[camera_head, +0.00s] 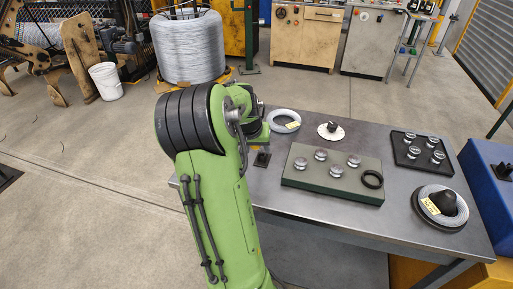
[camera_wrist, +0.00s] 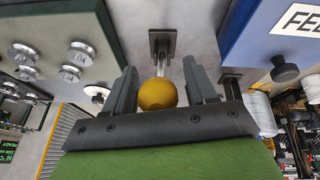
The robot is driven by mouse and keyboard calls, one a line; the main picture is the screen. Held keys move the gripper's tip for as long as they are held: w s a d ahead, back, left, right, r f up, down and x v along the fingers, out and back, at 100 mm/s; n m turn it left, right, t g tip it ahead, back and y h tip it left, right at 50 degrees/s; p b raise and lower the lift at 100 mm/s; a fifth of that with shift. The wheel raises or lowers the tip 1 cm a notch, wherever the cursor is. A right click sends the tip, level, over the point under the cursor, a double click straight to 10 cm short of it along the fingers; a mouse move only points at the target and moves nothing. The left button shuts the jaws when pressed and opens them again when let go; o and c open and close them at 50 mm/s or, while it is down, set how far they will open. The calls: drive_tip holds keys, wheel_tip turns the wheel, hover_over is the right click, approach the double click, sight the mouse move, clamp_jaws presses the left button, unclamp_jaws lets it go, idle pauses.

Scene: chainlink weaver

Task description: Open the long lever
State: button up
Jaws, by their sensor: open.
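The lever shows in the wrist view as a yellow ball knob (camera_wrist: 157,94) on a thin light shaft, which runs up to a dark mounting plate (camera_wrist: 163,44). My gripper (camera_wrist: 160,68) is open, with one finger on each side of the knob and shaft. A gap shows between the knob and the right finger; contact on the left is unclear. In the head view my green arm hides the knob and my gripper. A small dark plate (camera_head: 262,158) shows on the table beside the arm, but I cannot tell whether it is the lever's mount.
A green block (camera_head: 335,178) with silver spools lies on the grey table (camera_head: 300,222); it also shows in the wrist view (camera_wrist: 100,22). A blue box (camera_wrist: 262,30) with a white label and a black knob (camera_wrist: 284,69) is at the right of the wrist view. A wire coil (camera_head: 284,121) lies behind.

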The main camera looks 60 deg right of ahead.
clamp_jaws()
drive_tip(key=shift+r, duration=0.1)
idle(0.3)
